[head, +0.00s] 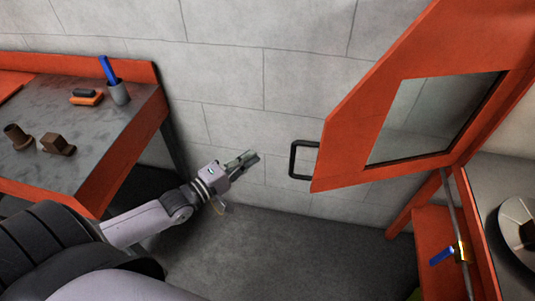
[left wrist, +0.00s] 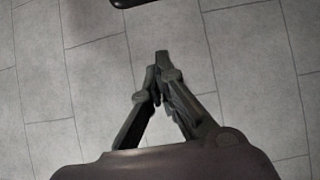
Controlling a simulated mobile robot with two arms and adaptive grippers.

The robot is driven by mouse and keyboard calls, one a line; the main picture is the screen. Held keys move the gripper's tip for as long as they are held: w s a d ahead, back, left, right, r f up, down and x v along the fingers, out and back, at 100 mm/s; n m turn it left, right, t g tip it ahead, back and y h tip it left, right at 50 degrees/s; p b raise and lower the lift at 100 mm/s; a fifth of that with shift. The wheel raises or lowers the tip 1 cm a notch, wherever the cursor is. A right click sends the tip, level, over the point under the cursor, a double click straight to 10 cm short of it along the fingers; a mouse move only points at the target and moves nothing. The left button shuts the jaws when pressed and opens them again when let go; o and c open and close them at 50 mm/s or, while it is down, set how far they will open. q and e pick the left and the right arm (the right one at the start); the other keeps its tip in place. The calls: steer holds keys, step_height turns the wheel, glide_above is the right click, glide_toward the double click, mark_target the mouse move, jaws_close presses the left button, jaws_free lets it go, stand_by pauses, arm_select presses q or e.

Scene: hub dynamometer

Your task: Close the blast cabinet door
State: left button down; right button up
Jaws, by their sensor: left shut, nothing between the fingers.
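The blast cabinet door (head: 345,147) is an orange panel with a dark-framed window (head: 430,115), standing swung open at the right of the head view. Its black handle (head: 294,160) sticks out from its left edge. My left gripper (head: 252,157) is shut and empty, a little left of the handle and apart from it. In the left wrist view its fingertips (left wrist: 162,60) meet, and a dark piece, probably the handle (left wrist: 130,2), shows at the top edge. The cabinet (head: 480,230) is at the right, partly cut off. My right gripper is not in view.
An orange workbench (head: 110,150) with a grey top stands at the left, holding a grey cup (head: 119,94), an orange-and-black block (head: 86,97) and two brown parts (head: 58,144). A grey block wall (head: 250,60) is behind. The floor (head: 300,250) between bench and cabinet is clear.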

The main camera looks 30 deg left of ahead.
arm_select(q)
steer(key=w+d+p, duration=0.3)
steer(key=w+d, duration=0.3)
steer(key=w, duration=0.1)
steer(key=shift+f, duration=0.15)
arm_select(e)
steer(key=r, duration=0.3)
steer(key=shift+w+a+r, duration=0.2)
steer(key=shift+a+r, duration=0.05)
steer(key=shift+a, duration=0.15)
arm_select(q)
steer(key=shift+s+d, duration=0.1)
